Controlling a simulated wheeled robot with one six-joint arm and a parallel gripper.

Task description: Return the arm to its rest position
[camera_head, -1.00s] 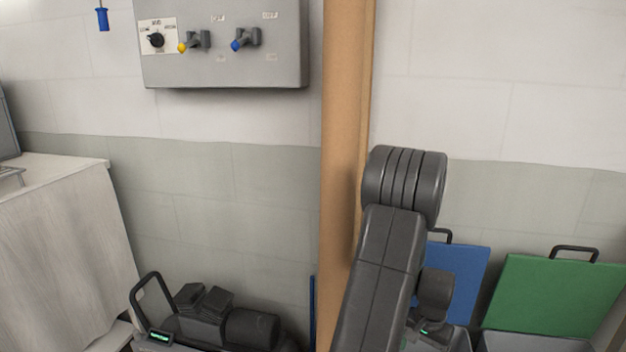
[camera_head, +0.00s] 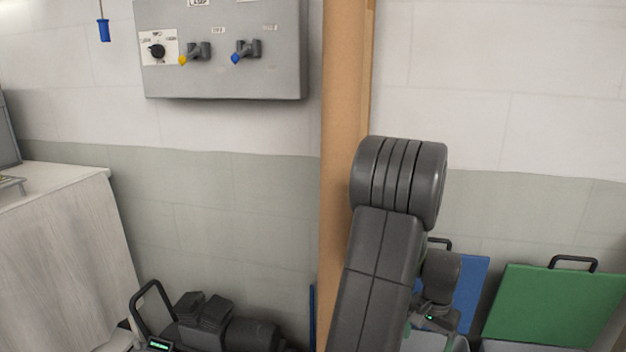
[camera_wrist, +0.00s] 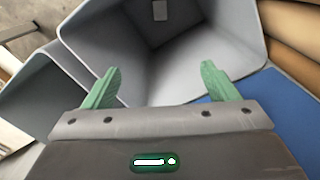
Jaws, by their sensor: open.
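My gripper (camera_wrist: 156,84) shows in the wrist view with its two green fingers spread apart and nothing between them. It points at the open mouth of an empty-looking grey bin (camera_wrist: 185,45). In the head view my dark grey arm rises at the lower middle right, in front of a wooden post.
A tan post (camera_head: 345,110) stands close behind my arm. A blue lid (camera_head: 470,290) and a green lid (camera_head: 550,305) are at the lower right. A grey control box (camera_head: 225,75) hangs on the wall. A pale cabinet (camera_head: 65,260) stands at left.

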